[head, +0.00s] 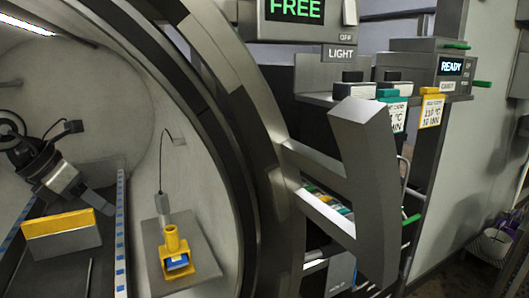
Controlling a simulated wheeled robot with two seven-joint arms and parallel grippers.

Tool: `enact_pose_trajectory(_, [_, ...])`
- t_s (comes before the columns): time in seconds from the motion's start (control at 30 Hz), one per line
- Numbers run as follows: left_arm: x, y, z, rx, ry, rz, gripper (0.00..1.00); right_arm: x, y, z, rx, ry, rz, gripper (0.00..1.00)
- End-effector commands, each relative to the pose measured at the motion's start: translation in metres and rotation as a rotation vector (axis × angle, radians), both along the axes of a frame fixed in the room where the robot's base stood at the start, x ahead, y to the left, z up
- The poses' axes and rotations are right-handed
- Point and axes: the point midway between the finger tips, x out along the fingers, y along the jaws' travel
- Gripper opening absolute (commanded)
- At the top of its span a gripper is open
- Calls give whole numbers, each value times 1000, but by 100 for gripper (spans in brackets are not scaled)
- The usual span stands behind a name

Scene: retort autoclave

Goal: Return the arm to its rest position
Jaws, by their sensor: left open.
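My left gripper (92,199) is inside the round chamber at the left, with its dark arm coming in from the left edge. It is open, with nothing seen between its fingers. It is just above and behind a grey box with a yellow top (62,236), and I cannot tell whether they touch. My right gripper is not in view.
The chamber's thick dark rim (250,190) curves close on the right. A yellow holder with a blue piece (177,262) sits on a grey plate below a hanging probe (162,203). A large grey handle (365,185) juts out front. Tagged shelves stand right.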

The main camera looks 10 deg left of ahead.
Motion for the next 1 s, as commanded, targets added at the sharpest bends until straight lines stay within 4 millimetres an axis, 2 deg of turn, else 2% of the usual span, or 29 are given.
enact_pose_trajectory(0.03, [3, -15, -10, -47, 2, -24, 51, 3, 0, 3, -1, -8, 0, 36])
enact_pose_trajectory(0.27, [11, -87, -40, -329, -13, -108, 51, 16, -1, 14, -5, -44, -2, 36])
enact_pose_trajectory(0.37, [9, -131, -53, -535, -8, -127, 51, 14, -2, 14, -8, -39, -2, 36])
enact_pose_trajectory(0.47, [0, -190, -65, -884, 24, -88, 51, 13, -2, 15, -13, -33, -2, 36])
enact_pose_trajectory(0.5, [-4, -212, -67, -1072, 49, -31, 51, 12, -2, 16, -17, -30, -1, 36])
enact_pose_trajectory(0.53, [-7, -225, -68, -1217, 73, 32, 51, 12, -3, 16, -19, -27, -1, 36])
enact_pose_trajectory(0.6, [-11, -241, -74, -1544, 147, 243, 51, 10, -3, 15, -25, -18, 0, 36])
enact_pose_trajectory(0.67, [-14, -243, -91, -1788, 232, 485, 51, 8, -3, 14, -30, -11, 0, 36])
enact_pose_trajectory(0.7, [-18, -242, -108, -1930, 299, 678, 51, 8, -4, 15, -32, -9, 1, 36])
enact_pose_trajectory(0.77, [-31, -239, -144, -2095, 415, 1003, 51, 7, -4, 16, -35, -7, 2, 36])
enact_pose_trajectory(0.8, [-44, -240, -171, -2168, 498, 1224, 51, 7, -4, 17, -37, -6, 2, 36])
enact_pose_trajectory(0.9, [-80, -248, -224, -2229, 676, 1668, 51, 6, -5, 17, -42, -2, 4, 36])
enact_pose_trajectory(1.0, [-114, -263, -258, -2204, 821, 1984, 51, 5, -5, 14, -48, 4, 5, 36])
